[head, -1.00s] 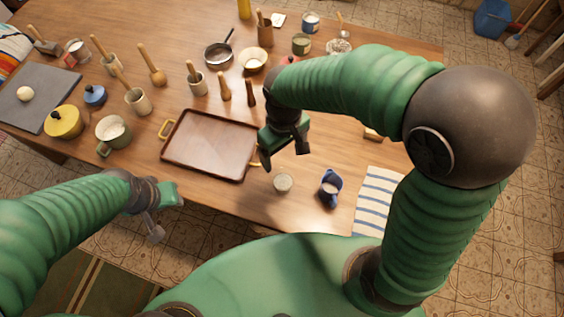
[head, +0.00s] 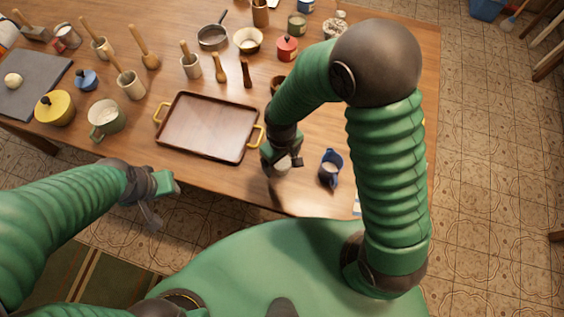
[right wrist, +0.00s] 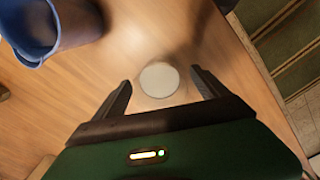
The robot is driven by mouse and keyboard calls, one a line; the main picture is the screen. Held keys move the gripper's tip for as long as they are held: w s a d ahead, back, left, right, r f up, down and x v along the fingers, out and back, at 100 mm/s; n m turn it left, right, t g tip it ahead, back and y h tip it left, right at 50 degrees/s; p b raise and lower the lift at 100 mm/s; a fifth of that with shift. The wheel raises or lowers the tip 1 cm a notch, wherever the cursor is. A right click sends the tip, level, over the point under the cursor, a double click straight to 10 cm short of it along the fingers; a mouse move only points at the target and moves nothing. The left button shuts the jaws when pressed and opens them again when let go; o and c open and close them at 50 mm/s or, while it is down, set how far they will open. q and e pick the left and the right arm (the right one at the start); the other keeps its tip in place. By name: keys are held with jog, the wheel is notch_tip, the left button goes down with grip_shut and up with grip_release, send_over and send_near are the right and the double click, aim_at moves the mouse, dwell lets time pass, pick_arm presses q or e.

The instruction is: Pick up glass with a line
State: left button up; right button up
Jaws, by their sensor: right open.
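A small pale round glass (right wrist: 159,80) stands on the table near its front edge. In the right wrist view it lies between the two fingers of my right gripper (right wrist: 160,91), which is open around it, with gaps on both sides. No line on the glass can be made out from above. In the head view the glass (head: 281,169) is partly hidden by my right gripper (head: 284,162), which is directly over it. My left gripper (head: 158,208) is off the table's front edge at the left, away from the glass; its jaws are too unclear to judge.
A brown tray (head: 208,126) with yellow handles lies to the left. Several utensils and pots crowd the back and left. The table's front edge is close to the glass.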

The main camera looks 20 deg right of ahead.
jog(key=shift+s+a+r, duration=0.1)
jog(key=shift+s+a, duration=0.05)
jog(key=c, duration=0.4)
jog(key=shift+d, duration=0.25)
jog(key=c, duration=1)
grip_shut()
jog(key=shift+r, duration=0.1)
